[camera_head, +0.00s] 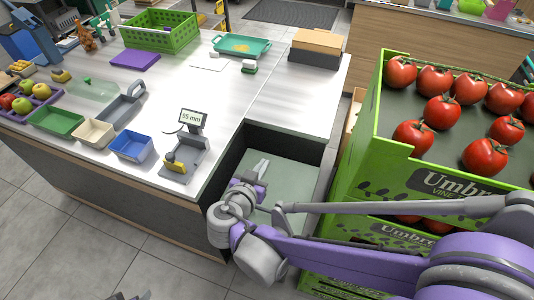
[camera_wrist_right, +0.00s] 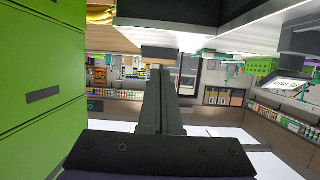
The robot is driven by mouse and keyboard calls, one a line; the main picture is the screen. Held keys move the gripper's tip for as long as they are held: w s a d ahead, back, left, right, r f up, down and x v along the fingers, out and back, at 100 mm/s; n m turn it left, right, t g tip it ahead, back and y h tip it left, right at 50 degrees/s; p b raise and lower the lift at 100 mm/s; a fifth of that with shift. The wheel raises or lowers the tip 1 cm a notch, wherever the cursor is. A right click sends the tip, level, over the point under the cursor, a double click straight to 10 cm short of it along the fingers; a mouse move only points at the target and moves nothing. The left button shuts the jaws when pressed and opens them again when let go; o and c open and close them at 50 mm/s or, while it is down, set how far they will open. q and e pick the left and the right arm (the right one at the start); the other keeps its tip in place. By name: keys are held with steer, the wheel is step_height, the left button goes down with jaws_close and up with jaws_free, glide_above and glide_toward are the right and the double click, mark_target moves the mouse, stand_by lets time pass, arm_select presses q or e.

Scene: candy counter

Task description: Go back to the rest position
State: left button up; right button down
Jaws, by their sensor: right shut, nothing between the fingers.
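My right gripper (camera_head: 262,168) is in front of the counter, over the recess with the pale green bottom, beside the tomato crate. In the right wrist view its two fingers (camera_wrist_right: 160,90) lie together, with nothing between them. My purple and grey right arm comes in from the lower right, across the front of the crate. A small grey piece at the bottom edge of the head view seems to be part of my left gripper (camera_head: 130,296); its fingers cannot be made out.
The green tomato crate (camera_head: 372,128) stands close on the right. The white counter (camera_head: 225,105) holds a scale (camera_head: 188,150), a blue bin (camera_head: 131,146), a green basket (camera_head: 160,30) and a teal tray (camera_head: 241,45). Floor (camera_head: 70,230) at lower left is clear.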

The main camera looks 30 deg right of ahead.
steer(key=shift+s+a, duration=0.1)
steer(key=shift+a, duration=0.05)
stand_by(0.4)
steer(key=s+f+n+g+y, duration=0.3)
steer(key=s+f+n+y, duration=0.2)
steer(key=s, duration=0.2)
steer(key=s+a+n+y+p, duration=0.1)
steer(key=s+a+n+y, duration=0.4)
steer(key=shift+f+y, duration=0.2)
steer(key=shift+y, duration=0.2)
steer(key=shift+a, duration=0.1)
